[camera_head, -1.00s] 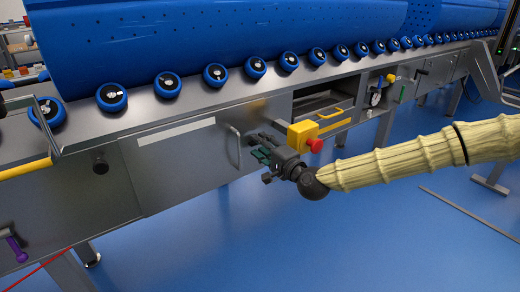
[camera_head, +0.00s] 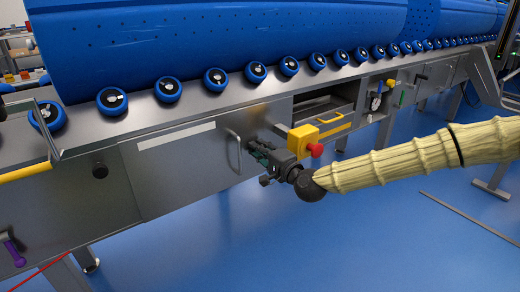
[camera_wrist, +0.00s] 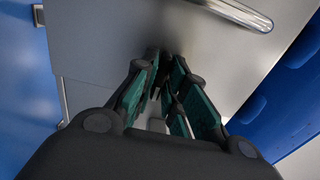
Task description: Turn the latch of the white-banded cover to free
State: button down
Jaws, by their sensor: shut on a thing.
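The white-banded cover (camera_head: 185,170) is a grey metal panel in the machine's front, with a white band (camera_head: 177,135) along its top and an upright bar handle (camera_head: 233,150) at its right. The handle also shows at the top of the wrist view (camera_wrist: 238,13). My gripper (camera_head: 252,147) is at the cover's right side, just right of the handle. In the wrist view its green-padded fingers (camera_wrist: 165,62) converge on a small dark thing, likely the latch (camera_wrist: 154,52). The fingers are shut on it and hide most of it, so its turn cannot be read.
A yellow box with a red button (camera_head: 315,150) sits close to the right of my gripper. An open bay with a yellow-handled drawer (camera_head: 330,122) is beyond. Blue rollers (camera_head: 215,80) line the top. The floor in front is clear.

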jog(key=shift+r+p, duration=0.1)
jog(key=shift+p, duration=0.2)
jog(key=shift+w+d+n+p, duration=0.1)
jog(key=shift+n+p, duration=6.05)
jog(key=shift+n, duration=2.65)
jog(key=c, duration=1.4)
grip_release()
jog(key=v, duration=1.2)
